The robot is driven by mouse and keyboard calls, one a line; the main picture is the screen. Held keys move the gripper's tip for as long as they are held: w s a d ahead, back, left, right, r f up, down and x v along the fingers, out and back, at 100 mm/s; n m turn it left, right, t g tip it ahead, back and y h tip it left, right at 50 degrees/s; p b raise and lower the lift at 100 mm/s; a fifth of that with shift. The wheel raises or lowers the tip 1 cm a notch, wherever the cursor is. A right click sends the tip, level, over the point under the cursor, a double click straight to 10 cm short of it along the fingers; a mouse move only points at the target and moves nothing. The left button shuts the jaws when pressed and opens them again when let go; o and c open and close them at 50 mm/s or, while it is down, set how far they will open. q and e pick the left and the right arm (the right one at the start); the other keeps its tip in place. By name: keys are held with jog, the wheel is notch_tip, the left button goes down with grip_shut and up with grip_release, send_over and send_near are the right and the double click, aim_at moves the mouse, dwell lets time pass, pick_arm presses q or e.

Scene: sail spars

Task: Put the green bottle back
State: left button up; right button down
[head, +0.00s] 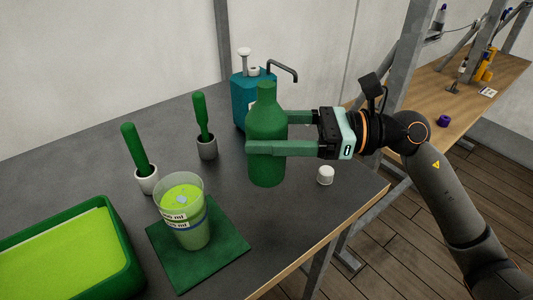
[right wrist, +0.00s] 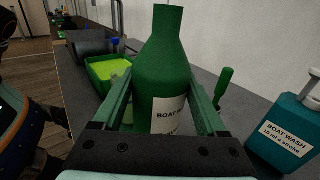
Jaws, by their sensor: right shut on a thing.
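The green bottle (head: 266,112) is upright near the right part of the dark table, with no cap visible on its neck. My right gripper (head: 270,133) is shut on the bottle's body from the right, one finger on each side. In the right wrist view the bottle (right wrist: 165,60) stands between the fingers, and its white "BOAT WASH"-like label is partly cut off. Whether its base touches the table I cannot tell for certain. A small white cap (head: 325,175) lies on the table to the right of the bottle. My left gripper is not in view.
A measuring cup of green liquid (head: 184,215) stands on a green mat (head: 233,243). A green tray (head: 125,245) is at front left. Two green-handled tools (head: 133,150) (head: 201,115) stand in pots. A teal pump container (head: 240,95) stands close behind the bottle.

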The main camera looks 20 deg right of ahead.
jog(key=w+f, duration=0.2)
jog(key=f, duration=0.1)
jog(key=w+d+f, duration=0.1)
jog(key=w+f, duration=0.1)
jog(key=f, duration=0.1)
jog(key=w+f, duration=0.2)
jog(key=f, duration=0.1)
jog(key=shift+d+f, duration=0.2)
jog(key=shift+d, duration=0.15)
jog(key=shift+f+b, duration=0.3)
jog(key=shift+b, duration=0.2)
grip_release()
jog(key=shift+r, duration=0.1)
jog(key=shift+r, duration=0.1)
